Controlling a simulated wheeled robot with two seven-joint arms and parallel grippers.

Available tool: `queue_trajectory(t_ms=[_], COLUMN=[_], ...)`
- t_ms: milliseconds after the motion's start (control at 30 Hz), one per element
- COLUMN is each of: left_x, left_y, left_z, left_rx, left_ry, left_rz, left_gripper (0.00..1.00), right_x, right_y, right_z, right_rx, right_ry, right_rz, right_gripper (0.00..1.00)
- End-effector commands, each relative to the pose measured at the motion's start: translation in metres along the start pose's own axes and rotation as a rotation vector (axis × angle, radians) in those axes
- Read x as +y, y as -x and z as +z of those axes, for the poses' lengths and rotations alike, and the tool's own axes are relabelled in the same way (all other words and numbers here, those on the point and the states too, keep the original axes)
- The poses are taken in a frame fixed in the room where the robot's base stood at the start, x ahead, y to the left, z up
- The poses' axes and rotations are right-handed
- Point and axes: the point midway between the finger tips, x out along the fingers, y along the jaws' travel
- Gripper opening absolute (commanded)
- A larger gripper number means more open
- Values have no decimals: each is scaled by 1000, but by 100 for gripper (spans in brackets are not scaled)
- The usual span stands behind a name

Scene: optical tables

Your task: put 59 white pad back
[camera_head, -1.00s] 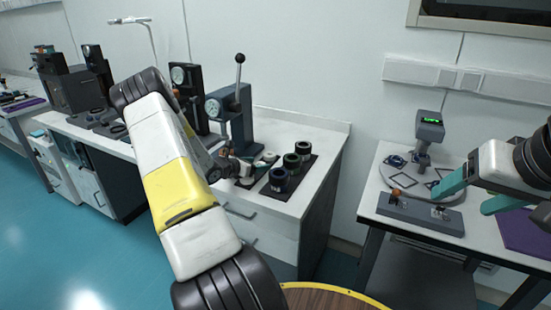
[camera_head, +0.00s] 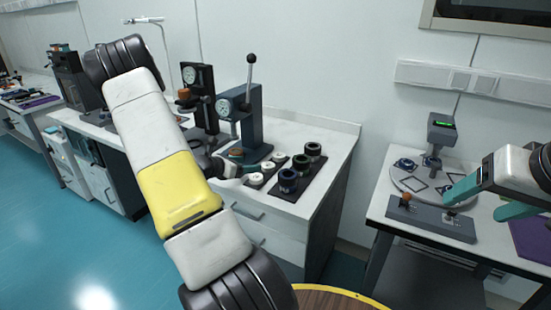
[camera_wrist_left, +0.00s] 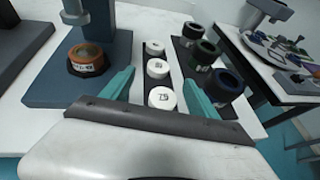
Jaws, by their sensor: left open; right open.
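Three white pads stand in a row on a dark strip. The nearest pad (camera_wrist_left: 162,97) bears a dark number that looks like 59, upside down in the left wrist view; it also shows in the head view (camera_head: 256,179). Behind it are the middle pad (camera_wrist_left: 158,68) and the far pad (camera_wrist_left: 154,48). My left gripper (camera_wrist_left: 159,80) is open, its teal fingers on either side of the row, with nothing held. I cannot tell its height above the pads. My right gripper (camera_head: 475,200) is open and empty over the right table.
Dark rings with coloured bands (camera_head: 288,180) stand on a mat right of the pads. A lever press (camera_head: 240,115) stands just behind left, with an orange-topped disc (camera_wrist_left: 87,57) on its base. The right table holds a round plate (camera_head: 405,178) and grey block (camera_head: 430,218).

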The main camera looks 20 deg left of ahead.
Motion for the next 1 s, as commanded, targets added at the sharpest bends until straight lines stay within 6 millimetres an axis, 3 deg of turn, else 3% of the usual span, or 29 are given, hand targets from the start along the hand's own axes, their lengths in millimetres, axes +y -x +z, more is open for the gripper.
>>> queue_trajectory(t_ms=[67,167,267,433,600,700,833,1000], left_x=[-2,-21,-69,-190,-289,-327,-358,-368], left_y=[5,5,2,23,76,115,166,214], left_z=[2,19,57,120,148,154,155,153], left_rx=[1,7,24,56,64,59,47,36], left_ry=[-7,-83,-277,-793,-1337,-1657,-2069,-2504], left_rz=[-4,-53,-174,-457,-694,-794,-876,-895], left_gripper=[69,69,69,69,69,69,69,69], right_x=[0,0,0,0,0,0,0,0], right_y=[0,0,0,0,0,0,0,0], right_z=[0,0,0,0,0,0,0,0], right_rx=[0,0,0,0,0,0,0,0], right_ry=[0,0,0,0,0,0,0,0], right_rz=[0,0,0,0,0,0,0,0], right_gripper=[69,69,69,69,69,69,69,69])
